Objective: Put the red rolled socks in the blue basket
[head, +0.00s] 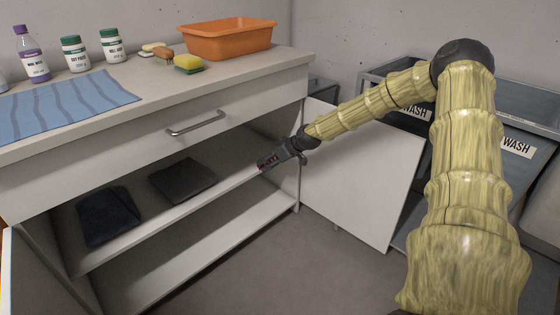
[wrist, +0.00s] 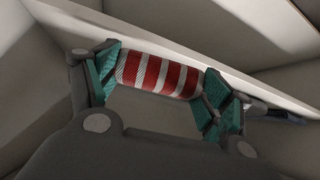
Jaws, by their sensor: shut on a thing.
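My gripper (head: 265,164) is at the front of the open cabinet, by the right part of its upper shelf (head: 140,227). In the wrist view, my gripper (wrist: 160,82) has its teal-padded fingers shut on a rolled bundle with red and white stripes, the red rolled socks (wrist: 158,75). The bundle lies crosswise between the two pads, one at each end. In the head view the socks are mostly hidden by the gripper. I cannot make out a blue basket in either view.
Dark folded cloths (head: 183,180) lie on the shelf. An open white door (head: 362,180) is right of the gripper, with grey-blue bins labelled WASH (head: 520,118) behind it. The counter above holds an orange tub (head: 228,42), bottles, a sponge and a striped blue cloth (head: 65,104).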

